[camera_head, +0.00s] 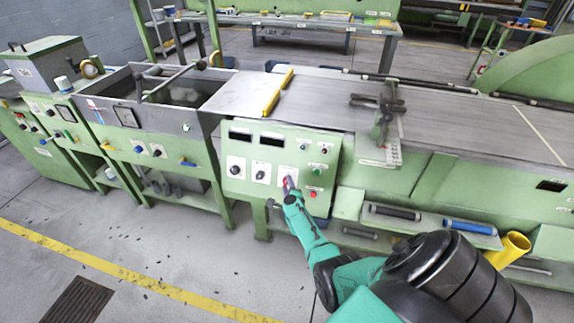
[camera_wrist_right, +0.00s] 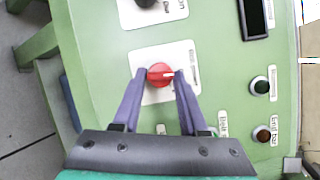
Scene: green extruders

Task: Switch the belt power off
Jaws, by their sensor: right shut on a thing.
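The belt power switch appears to be a red rotary knob on a white label plate on the green control panel (camera_head: 265,165); the red knob (camera_wrist_right: 160,74) shows clearly in the right wrist view. My right gripper (camera_wrist_right: 160,76) has its two purple fingers closed on either side of the knob, at the panel face. In the head view my right gripper (camera_head: 289,184) reaches the lower middle of the panel and covers most of the knob. The label's small print is too small to read. My left gripper is not in view.
Two dark knobs on white plates (camera_head: 236,167) sit left of the red one. Green and red push buttons (camera_head: 313,194) sit to the right. Black displays (camera_head: 240,135) are above. A grey conveyor bed (camera_head: 450,130) runs right; a yellow tube (camera_head: 508,248) is below it.

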